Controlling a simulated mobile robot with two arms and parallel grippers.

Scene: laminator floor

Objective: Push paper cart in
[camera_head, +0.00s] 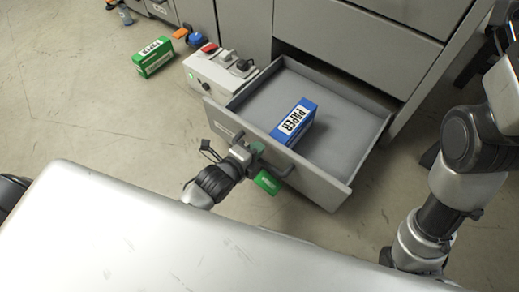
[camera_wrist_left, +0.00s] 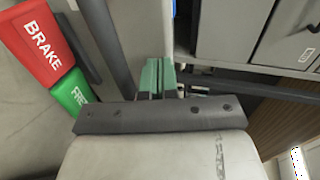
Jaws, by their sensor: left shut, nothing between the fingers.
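The paper cart (camera_head: 340,150) is a grey open drawer sticking out of the grey machine, with a blue box marked PAPER (camera_head: 294,121) inside it. My left gripper (camera_head: 257,148) is at the outer side of the cart's front panel, by a dark handle bar. In the left wrist view its green fingers (camera_wrist_left: 158,76) are together with nothing between them; I cannot tell whether they touch the panel or bar. A green tag (camera_head: 267,182) hangs beside the gripper. The left wrist view shows a red BRAKE plate (camera_wrist_left: 38,42) and a green plate (camera_wrist_left: 76,95) near the fingers. My right gripper is out of view.
A light control box (camera_head: 213,73) with a red button stands left of the cart. A green box (camera_head: 153,57) and small orange and blue items lie on the floor farther left. The machine's cabinet (camera_head: 365,43) rises behind the cart.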

